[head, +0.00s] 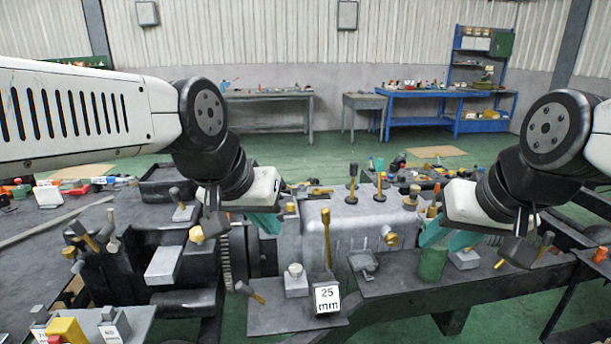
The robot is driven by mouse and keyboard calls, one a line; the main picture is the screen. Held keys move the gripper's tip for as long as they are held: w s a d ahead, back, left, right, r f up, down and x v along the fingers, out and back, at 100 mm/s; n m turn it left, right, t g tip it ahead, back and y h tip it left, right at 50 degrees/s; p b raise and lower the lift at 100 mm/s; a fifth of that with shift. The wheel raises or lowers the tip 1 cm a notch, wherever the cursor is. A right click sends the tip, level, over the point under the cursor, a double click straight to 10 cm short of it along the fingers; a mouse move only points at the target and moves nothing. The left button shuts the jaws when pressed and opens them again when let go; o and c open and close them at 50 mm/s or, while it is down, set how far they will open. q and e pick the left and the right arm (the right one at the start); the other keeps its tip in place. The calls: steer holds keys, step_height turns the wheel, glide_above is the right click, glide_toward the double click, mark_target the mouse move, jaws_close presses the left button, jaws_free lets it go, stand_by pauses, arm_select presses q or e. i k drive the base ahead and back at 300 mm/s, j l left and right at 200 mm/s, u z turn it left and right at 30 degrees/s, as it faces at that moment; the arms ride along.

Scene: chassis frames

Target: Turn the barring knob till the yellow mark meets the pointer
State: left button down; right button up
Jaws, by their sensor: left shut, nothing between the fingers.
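I cannot make out for certain which part is the barring knob; its yellow mark and the pointer cannot be told apart at this size. A toothed wheel edge (226,262) shows beside the grey engine block (345,228), partly hidden by my left arm. A tan knob (197,234) sits left of that wheel, and a round brass fitting (390,238) is on the block's right side. My left gripper (266,223), with teal fingers, is shut and empty just above the block's left end.
A block labelled 25 mm (327,299) and a small grey knobbed block (295,281) stand on the front plate. Upright yellow-handled tools (352,184) stand on the block. Dark frame rails (470,290) run right.

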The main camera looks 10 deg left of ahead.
mark_target(196, 234)
steer(key=u, duration=1.5)
